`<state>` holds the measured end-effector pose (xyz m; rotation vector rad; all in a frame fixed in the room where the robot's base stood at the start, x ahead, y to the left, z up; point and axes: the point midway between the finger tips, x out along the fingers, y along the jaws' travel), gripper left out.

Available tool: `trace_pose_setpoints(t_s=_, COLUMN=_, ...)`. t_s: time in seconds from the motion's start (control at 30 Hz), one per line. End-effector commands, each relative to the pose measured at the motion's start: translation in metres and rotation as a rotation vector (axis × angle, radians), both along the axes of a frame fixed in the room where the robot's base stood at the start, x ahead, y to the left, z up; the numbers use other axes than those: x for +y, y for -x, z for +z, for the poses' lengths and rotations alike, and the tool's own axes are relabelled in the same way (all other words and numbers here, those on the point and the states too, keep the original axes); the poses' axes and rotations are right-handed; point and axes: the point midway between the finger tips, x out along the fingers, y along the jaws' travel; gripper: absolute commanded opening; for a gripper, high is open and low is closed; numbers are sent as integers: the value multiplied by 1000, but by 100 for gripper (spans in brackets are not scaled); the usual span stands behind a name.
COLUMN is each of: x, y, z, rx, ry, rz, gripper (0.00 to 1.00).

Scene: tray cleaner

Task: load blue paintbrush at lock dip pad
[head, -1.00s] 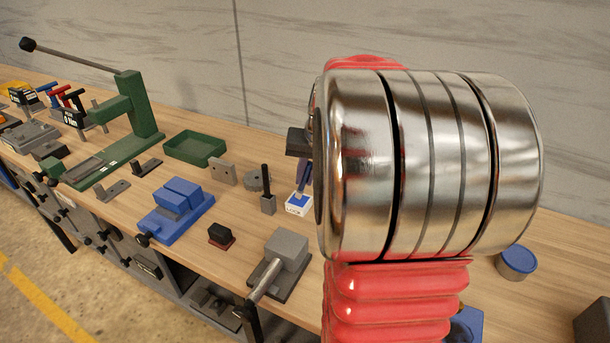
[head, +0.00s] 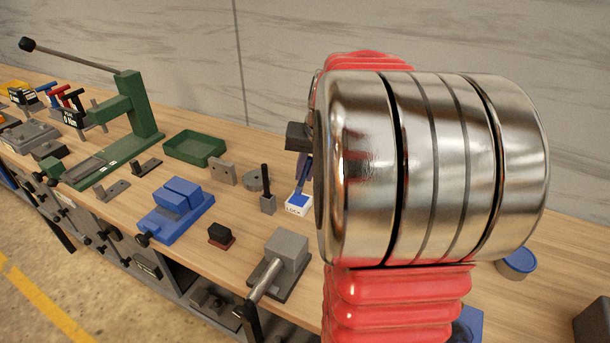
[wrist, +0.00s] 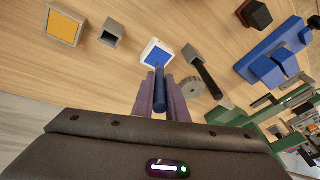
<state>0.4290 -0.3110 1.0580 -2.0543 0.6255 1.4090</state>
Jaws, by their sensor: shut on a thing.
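The lock dip pad (head: 297,204) is a small white block with a blue top and a label on its front. It also shows in the wrist view (wrist: 149,52), straight beyond my fingertips. My gripper (wrist: 160,92) is shut on the blue paintbrush (wrist: 160,90), a dark blue stick between purple-grey fingers. The brush's tip overlaps the near edge of the pad's blue top in the wrist view. I cannot tell whether it touches. In the head view my arm hides most of the gripper.
A grey block with an upright black handle (head: 267,203) stands left of the pad, near a grey notched disc (head: 256,181). A grey clamp (head: 284,258) is in front. A yellow-topped block (wrist: 64,27) and a hollow grey block (wrist: 111,33) lie left in the wrist view.

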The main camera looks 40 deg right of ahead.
Motion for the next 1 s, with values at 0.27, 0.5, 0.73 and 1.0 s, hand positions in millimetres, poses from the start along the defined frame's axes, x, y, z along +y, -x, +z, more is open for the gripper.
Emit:
trace_pose_setpoints(t_s=0.27, x=0, y=0, z=17, rx=-1, ry=1, rz=0, gripper=0)
trace_pose_setpoints(t_s=0.5, x=0, y=0, z=31, rx=-1, ry=2, rz=1, gripper=0)
trace_pose_setpoints(t_s=0.73, x=0, y=0, z=43, rx=-1, ry=2, rz=1, gripper=0)
trace_pose_setpoints(t_s=1.0, x=0, y=0, z=55, rx=0, ry=0, rz=1, gripper=0)
